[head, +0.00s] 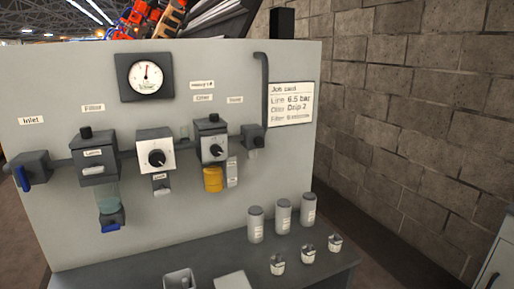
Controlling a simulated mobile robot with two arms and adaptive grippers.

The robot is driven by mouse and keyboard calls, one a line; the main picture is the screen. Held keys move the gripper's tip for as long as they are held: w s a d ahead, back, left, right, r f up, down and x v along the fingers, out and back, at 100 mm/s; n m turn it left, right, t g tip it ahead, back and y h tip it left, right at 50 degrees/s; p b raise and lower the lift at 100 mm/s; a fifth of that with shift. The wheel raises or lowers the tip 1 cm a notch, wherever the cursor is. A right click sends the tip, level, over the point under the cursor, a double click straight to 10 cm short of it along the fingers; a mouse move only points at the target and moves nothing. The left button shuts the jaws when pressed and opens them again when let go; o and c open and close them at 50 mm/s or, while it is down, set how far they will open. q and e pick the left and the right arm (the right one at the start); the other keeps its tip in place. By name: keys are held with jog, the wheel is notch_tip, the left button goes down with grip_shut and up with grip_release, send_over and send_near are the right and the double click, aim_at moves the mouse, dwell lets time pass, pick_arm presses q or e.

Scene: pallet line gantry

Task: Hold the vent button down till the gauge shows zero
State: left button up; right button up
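The round white gauge (147,76) sits in a dark square frame at the upper left of the grey panel. I cannot pick out the vent button for certain. A small dark block (252,137) at the right end of the pipe row has a small part at its lower edge, too small to identify. Neither of my grippers is in view, and nothing is seen touching the panel.
The panel carries an inlet valve with a blue handle (22,178), a filter (98,160), a knobbed regulator (155,155) and an oiler (211,143). A job card (291,103) hangs right. Several canisters (283,215) and a small tray (179,279) stand on the dark bench (335,260).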

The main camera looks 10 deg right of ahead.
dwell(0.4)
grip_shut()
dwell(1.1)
